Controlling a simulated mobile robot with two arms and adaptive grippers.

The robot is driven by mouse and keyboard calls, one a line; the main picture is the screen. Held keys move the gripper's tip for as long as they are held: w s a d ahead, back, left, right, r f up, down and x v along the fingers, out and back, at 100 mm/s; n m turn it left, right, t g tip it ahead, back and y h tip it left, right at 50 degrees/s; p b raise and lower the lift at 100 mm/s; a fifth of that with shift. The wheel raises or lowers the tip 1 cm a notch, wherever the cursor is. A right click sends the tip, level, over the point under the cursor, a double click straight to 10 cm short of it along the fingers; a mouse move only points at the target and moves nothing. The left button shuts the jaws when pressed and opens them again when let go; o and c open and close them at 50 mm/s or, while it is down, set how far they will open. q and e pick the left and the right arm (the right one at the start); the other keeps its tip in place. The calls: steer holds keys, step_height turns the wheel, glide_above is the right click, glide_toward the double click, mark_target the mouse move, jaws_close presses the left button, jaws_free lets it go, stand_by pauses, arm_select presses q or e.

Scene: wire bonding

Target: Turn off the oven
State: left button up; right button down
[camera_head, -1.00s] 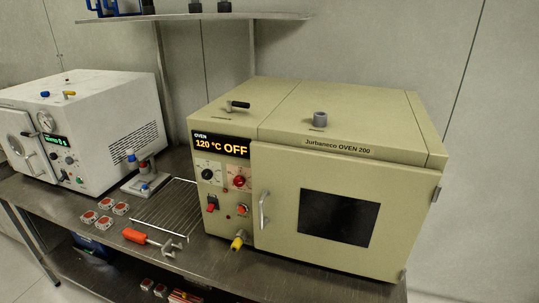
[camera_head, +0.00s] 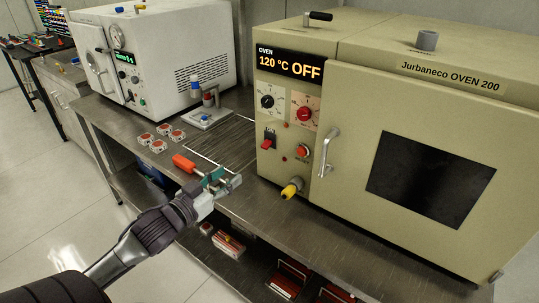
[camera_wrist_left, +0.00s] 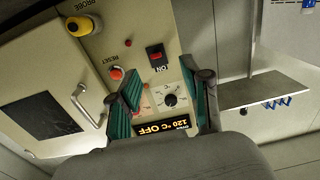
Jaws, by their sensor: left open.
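The beige oven (camera_head: 427,219) stands on the metal bench, its door closed. Its display (camera_head: 289,63) reads "120 °C OFF". Below are a black dial (camera_head: 267,101), a red dial (camera_head: 305,113), a red rocker switch (camera_head: 267,140) and a red reset button (camera_head: 302,151). My left gripper (camera_head: 224,183) is open and empty, in front of the bench, left of and lower than the panel. The left wrist view shows the panel upside down, with the switch (camera_wrist_left: 156,56) labelled "ON" framed between the fingers (camera_wrist_left: 168,84). My right gripper is not in view.
A white oven (camera_head: 165,52) and small red-and-white blocks (camera_head: 160,139) are further left.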

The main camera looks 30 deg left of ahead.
mark_target(263, 148)
arm_select(q)
steer(key=w, duration=0.4)
steer(key=w+d+r, duration=0.1)
steer(key=w, duration=0.4)
steer(key=w+d, duration=0.1)
steer(key=w, duration=0.3)
steer(key=shift+w+d+r+p, duration=0.1)
steer(key=shift+w+r+p, duration=0.2)
steer(key=shift+r+p, duration=0.1)
steer(key=shift+c, duration=0.3)
steer(key=shift+h, duration=0.3)
jaws_close()
